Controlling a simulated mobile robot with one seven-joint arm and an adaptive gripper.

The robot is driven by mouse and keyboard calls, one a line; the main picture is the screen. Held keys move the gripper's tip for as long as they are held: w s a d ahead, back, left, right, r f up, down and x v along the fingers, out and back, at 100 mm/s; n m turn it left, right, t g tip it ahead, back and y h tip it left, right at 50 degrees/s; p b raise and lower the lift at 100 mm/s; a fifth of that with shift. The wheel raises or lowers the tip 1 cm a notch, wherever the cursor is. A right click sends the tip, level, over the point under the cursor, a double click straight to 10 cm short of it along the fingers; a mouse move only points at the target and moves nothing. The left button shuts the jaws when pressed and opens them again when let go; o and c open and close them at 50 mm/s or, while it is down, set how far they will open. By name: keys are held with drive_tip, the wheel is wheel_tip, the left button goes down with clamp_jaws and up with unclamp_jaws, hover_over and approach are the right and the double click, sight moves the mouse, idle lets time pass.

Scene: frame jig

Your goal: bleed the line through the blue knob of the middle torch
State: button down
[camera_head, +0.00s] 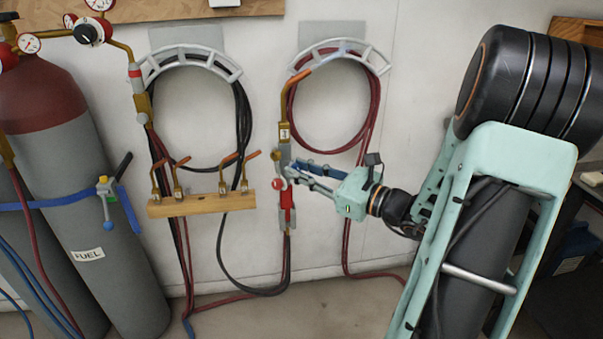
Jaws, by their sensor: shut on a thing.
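A brass torch (284,132) with a bent copper tip hangs upright on the wall, below the right hose hanger. A red knob (277,184) sticks out on the left of its valve body, above a red sleeve (287,204). My gripper (290,171) reaches in from the right, with its fingers at the right side of this valve body. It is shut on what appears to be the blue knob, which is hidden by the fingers. Another brass torch (142,105) hangs at the left hanger.
A wooden rack (202,204) with several copper-tipped nozzles is on the wall to the left. Coiled black hoses (243,120) and red hoses (372,120) hang from hangers. Gas cylinders (90,190) with gauges stand at far left. My arm fills the right side.

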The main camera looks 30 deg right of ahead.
drive_tip(key=n+b, duration=0.1)
drive_tip(key=n, duration=0.1)
drive_tip(key=shift+n, duration=0.4)
drive_tip(key=c, duration=1.8)
unclamp_jaws()
drive_tip(key=shift+o, duration=0.2)
drive_tip(key=shift+s, duration=0.1)
drive_tip(key=v, duration=1.2)
drive_tip(key=shift+f, duration=0.1)
